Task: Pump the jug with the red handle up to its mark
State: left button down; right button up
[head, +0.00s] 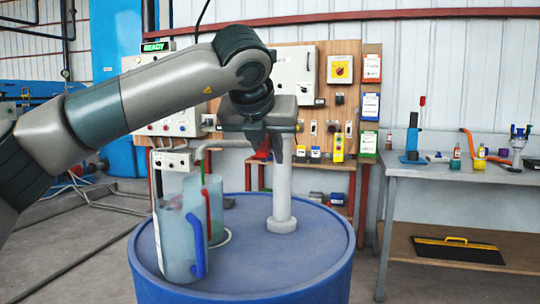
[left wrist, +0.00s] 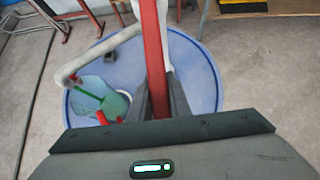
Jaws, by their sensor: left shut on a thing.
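A blue drum (head: 310,265) carries a pump with a pale column (head: 283,190) and a curved spout pipe (head: 215,144). My left gripper (head: 268,143) is at the pump head and partly hides it. In the left wrist view the fingers (left wrist: 158,105) are shut on a red bar (left wrist: 152,50), the pump lever. A see-through jug with a blue handle (head: 197,248) stands in front on the drum. The jug with the red handle (head: 208,212) stands behind it, partly hidden, near the spout. Its red handle also shows in the left wrist view (left wrist: 102,117). I cannot read its fill level against a mark.
A wooden panel (head: 335,120) with boxes and switches is behind the drum. The floor beside the drum has loose hoses (head: 100,195).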

jog(key=shift+s+r, duration=0.1)
jog(key=shift+r, duration=0.05)
pick_arm(q)
jog(key=c, duration=1.6)
grip_release()
jog(key=shift+c, duration=0.2)
jog(key=shift+s+r, duration=0.1)
